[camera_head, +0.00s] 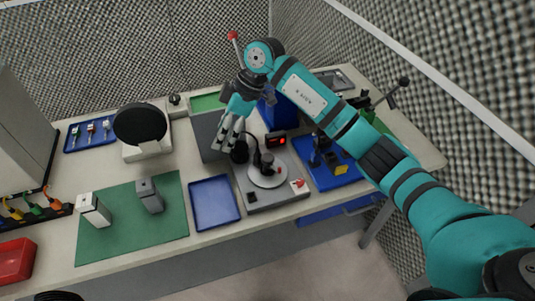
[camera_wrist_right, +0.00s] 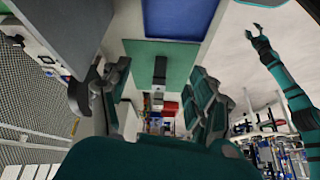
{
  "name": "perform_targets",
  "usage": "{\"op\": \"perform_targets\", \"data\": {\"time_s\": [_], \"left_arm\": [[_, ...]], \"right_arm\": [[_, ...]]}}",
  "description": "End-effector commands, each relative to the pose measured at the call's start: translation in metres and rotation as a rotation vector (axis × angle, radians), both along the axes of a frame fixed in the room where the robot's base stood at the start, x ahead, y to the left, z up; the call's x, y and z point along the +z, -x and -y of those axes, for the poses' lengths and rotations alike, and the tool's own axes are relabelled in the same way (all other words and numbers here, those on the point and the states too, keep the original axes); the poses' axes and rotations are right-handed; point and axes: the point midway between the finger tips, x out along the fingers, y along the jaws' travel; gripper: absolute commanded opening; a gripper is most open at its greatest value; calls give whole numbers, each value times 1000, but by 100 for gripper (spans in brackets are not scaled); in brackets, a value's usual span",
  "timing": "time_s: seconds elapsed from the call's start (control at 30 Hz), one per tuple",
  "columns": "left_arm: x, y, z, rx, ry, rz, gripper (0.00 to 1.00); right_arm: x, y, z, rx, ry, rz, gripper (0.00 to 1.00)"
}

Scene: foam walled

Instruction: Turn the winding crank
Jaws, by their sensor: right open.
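A grey plate (camera_head: 283,197) stands on the bench with a round white disc, and an upright black knob (camera_head: 267,162) on the disc looks like the winding crank. A small box with a red display (camera_head: 276,141) sits behind it. My right gripper (camera_head: 228,138) is open and empty, pointing down, above and left of the knob and apart from it as far as I can tell. Its fingers also show in the wrist view (camera_wrist_right: 160,115), with nothing between them.
A blue tray (camera_head: 214,202) lies left of the plate, and a blue base (camera_head: 328,174) with black posts right of it. A green mat (camera_head: 130,222) holds two blocks. A round black-topped device (camera_head: 140,123) stands behind. My right arm crosses above the bench's right side.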

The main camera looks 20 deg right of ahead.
Motion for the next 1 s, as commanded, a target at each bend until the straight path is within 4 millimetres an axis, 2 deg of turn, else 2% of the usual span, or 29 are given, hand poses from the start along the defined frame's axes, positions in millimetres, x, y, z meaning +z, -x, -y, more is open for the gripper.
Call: {"op": "perform_targets", "data": {"time_s": [0.03,0.1,0.2,0.3,0.47,0.67,0.77,1.0], "left_arm": [[0,0,-1,0,-1,0,40],[0,0,-1,-1,-1,0,40],[0,0,-1,-1,-1,0,40],[0,0,-1,-1,-1,0,40],[-2,0,-1,-2,-1,0,40],[-10,0,-1,-2,-1,-1,40],[0,1,-1,-3,-2,-2,40],[14,1,-1,-3,-1,-2,40]], "right_arm": [[8,-8,29,-83,124,-33,61],[16,-13,64,-202,273,-80,61],[29,-15,97,-330,408,-120,61],[34,-14,111,-391,468,-137,61],[18,-13,113,-401,477,-146,61],[-24,-12,111,-398,473,-147,61],[-40,-12,113,-398,477,-148,61],[-92,-12,113,-398,476,-147,61]]}}
